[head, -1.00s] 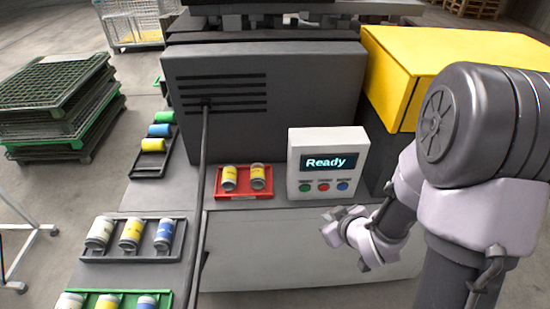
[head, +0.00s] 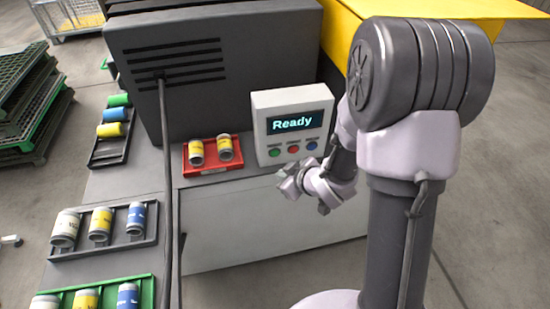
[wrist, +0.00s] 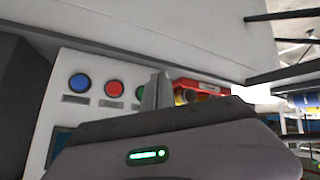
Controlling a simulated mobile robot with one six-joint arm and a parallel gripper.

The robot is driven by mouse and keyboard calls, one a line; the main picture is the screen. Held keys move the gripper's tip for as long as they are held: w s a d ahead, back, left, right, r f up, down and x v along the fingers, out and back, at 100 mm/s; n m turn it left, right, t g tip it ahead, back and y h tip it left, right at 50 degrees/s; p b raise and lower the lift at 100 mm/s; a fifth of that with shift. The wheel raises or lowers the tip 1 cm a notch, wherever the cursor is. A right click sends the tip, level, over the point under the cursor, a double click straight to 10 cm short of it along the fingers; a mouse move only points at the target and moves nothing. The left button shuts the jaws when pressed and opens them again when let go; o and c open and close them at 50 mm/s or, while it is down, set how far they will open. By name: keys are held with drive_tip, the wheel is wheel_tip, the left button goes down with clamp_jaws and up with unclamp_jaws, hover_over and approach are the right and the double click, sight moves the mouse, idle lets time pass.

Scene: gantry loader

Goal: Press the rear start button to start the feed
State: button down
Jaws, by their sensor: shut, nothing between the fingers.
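A white control box (head: 262,112) stands on the machine's ledge, its lit display reading "Ready". Below the display is a row with a green button (head: 274,152), a red button (head: 293,149) and a blue button (head: 312,146); their labels are too small to read. My gripper (head: 288,184) is shut and empty, in front of and just below this row. In the wrist view the box appears upside down, with the blue button (wrist: 80,84), the red button (wrist: 114,89) and the green button (wrist: 143,92), which a finger partly covers. Contact cannot be told.
A red tray (head: 212,172) with two cans sits left of the box. Dark trays and a green tray (head: 150,285) with cans lie farther left. A dark upright pole (head: 168,200) stands between. A dark cabinet (head: 215,70) and a yellow housing (head: 400,10) rise behind.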

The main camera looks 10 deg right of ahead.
drive_tip(key=shift+w+r+p, duration=0.15)
drive_tip(key=shift+w+p, duration=0.3)
drive_tip(key=shift+w, duration=1.85)
drive_tip(key=shift+w, duration=0.4)
drive_tip(key=shift+w, duration=0.35)
idle(0.8)
drive_tip(key=shift+s, duration=0.75)
drive_tip(key=s+b, duration=0.2)
drive_tip(key=s, duration=0.3)
